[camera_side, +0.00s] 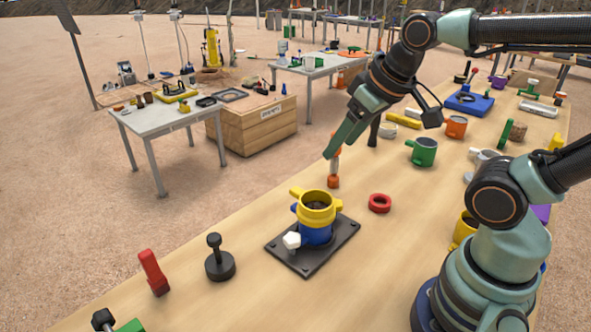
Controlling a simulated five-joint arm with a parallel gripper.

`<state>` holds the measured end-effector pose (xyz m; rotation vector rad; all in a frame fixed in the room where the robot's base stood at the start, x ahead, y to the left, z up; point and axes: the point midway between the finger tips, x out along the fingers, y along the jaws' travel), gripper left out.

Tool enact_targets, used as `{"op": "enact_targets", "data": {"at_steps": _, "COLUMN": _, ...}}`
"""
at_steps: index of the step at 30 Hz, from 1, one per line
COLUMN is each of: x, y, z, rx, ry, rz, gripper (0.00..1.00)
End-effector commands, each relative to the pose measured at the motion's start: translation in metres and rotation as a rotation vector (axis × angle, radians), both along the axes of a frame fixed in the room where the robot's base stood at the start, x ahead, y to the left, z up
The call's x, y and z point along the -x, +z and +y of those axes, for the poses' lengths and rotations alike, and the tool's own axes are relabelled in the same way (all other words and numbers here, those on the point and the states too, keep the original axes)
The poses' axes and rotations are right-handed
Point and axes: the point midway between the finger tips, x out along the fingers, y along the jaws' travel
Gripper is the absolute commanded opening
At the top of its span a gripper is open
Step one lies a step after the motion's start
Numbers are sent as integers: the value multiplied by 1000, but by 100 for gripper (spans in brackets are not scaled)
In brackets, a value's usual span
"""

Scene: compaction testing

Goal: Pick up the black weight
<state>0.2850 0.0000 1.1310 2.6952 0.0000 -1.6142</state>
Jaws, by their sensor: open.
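The black weight (219,262), a round disc with an upright stem and knob, stands on the near left part of the wooden table. My gripper (346,146) is high above the table's far left edge, up and to the right of the weight and well apart from it. Its jaws are open and hold nothing that I can see. Its fingers partly overlap a slim orange-and-white object (333,172) in the picture.
A yellow-and-blue mould (317,212) on a dark base plate (341,238) stands between the weight and my arm. A red block (153,273) is left of the weight. A red ring (380,203) and a green mug (423,152) are further right. Bare table surrounds the weight.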

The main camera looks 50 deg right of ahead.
Motion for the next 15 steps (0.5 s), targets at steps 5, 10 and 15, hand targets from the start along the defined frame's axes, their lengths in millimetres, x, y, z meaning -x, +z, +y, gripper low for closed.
{"op": "enact_targets", "data": {"at_steps": 5, "x": 0, "y": 0, "z": 0, "rx": 0, "ry": 0, "rz": 0, "gripper": 63}}
{"op": "enact_targets", "data": {"at_steps": 10, "x": 0, "y": 0, "z": 0, "rx": 0, "ry": 0, "rz": 0, "gripper": 63}}
{"op": "enact_targets", "data": {"at_steps": 15, "x": -14, "y": -5, "z": 6, "rx": -6, "ry": 8, "rz": -22, "gripper": 63}}
